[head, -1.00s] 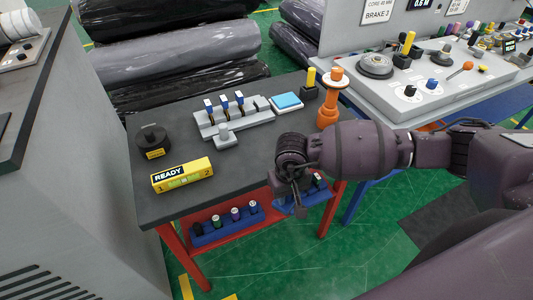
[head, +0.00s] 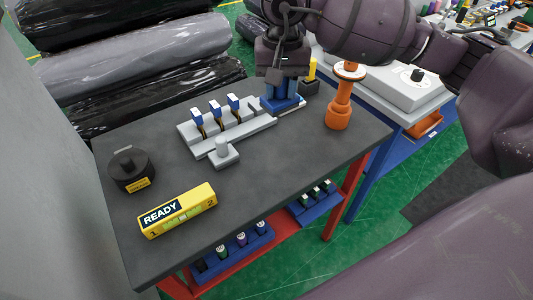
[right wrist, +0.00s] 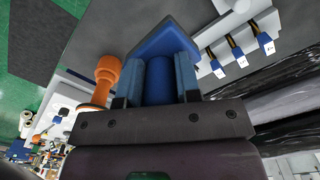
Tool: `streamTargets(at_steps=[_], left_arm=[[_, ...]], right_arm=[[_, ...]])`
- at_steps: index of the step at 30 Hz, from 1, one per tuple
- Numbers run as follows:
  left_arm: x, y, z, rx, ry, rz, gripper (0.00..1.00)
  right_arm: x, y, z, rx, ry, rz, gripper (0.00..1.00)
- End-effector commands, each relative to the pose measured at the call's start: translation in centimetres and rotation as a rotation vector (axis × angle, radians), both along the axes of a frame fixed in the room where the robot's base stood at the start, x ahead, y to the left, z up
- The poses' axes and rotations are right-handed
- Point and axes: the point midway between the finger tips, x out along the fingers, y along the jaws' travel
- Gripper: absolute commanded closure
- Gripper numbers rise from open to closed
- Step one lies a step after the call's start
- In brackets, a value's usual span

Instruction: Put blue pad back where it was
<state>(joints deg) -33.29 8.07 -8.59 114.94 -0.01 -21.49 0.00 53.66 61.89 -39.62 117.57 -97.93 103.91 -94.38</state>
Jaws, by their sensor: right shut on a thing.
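My right gripper (head: 281,98) points down at the back right of the dark tabletop (head: 250,190), between the grey rack and the orange stand. It is shut on the blue pad (head: 290,103), which is mostly hidden under it in the head view. In the right wrist view the blue pad (right wrist: 165,38) shows as a flat, wide blue part just past the fingers, with a rounded blue part between them. A pale edge shows under the pad in the head view. I cannot tell whether the pad is lifted. My left gripper is out of view.
The grey rack (head: 215,133) with several blue-topped pieces stands left of the gripper. The orange stand (head: 340,108) is close on the right, a yellow-topped black block (head: 311,82) behind. A black round part (head: 130,168) and yellow READY box (head: 177,212) sit left. The front is clear.

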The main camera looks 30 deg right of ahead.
Motion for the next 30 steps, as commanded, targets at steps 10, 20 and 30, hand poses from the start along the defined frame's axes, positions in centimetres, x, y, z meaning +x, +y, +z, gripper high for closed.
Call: streamTargets(at_steps=[10, 20, 30], left_arm=[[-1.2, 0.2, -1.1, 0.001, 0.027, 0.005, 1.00], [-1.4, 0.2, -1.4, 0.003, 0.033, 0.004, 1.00], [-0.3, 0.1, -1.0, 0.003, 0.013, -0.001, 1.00]], right_arm=[[-0.2, -0.2, -3.7, -0.001, 0.004, -0.015, 0.91], [-0.2, -0.2, -11.0, -0.001, 0.004, -0.015, 0.91], [-0.1, -0.2, -14.8, -0.002, 0.000, -0.013, 0.91]])
